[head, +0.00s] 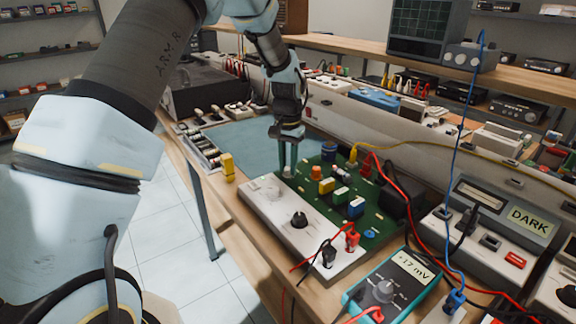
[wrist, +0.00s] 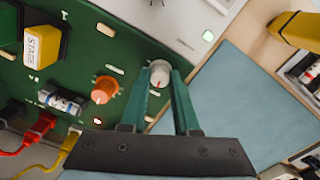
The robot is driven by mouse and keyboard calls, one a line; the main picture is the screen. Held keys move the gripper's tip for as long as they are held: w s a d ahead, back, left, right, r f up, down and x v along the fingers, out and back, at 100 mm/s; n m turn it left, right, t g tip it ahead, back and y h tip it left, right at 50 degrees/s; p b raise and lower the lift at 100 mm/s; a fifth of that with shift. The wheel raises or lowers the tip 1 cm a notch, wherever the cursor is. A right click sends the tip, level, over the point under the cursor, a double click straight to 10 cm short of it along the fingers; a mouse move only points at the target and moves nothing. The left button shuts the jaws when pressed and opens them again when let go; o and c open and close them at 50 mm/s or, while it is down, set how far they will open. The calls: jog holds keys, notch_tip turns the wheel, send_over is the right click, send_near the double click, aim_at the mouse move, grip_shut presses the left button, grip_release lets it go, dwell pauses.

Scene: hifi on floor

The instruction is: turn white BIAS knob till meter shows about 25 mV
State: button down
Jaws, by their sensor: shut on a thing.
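In the wrist view the white knob (wrist: 160,70) sits at the edge of the green circuit board (wrist: 110,50), with a small red mark on its face. My gripper (wrist: 161,80) is shut on it, one green finger on each side. In the head view my gripper (head: 288,168) reaches down to the far left corner of the board (head: 378,217); the fingers largely hide the knob there. I cannot read a BIAS label.
An orange knob (wrist: 104,90) stands close beside the white one. Yellow (head: 326,186) and blue (head: 356,206) blocks stand on the board. A black knob (head: 299,220) is on the white panel. Red, blue and yellow cables cross the right side. A grey instrument shows "DARK" (head: 530,218).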

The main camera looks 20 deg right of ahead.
aim_at(288, 168)
jog(key=m, duration=0.3)
jog(key=shift+m, duration=0.4)
jog(key=shift+m+p, duration=0.3)
jog(key=shift+m, duration=1.4)
jog(key=c, duration=0.7)
grip_release()
jog(key=shift+o, duration=0.2)
jog(key=shift+r, duration=0.1)
notch_tip(288, 168, up, 11)
jog(key=b, duration=0.2)
jog(key=shift+f, duration=0.2)
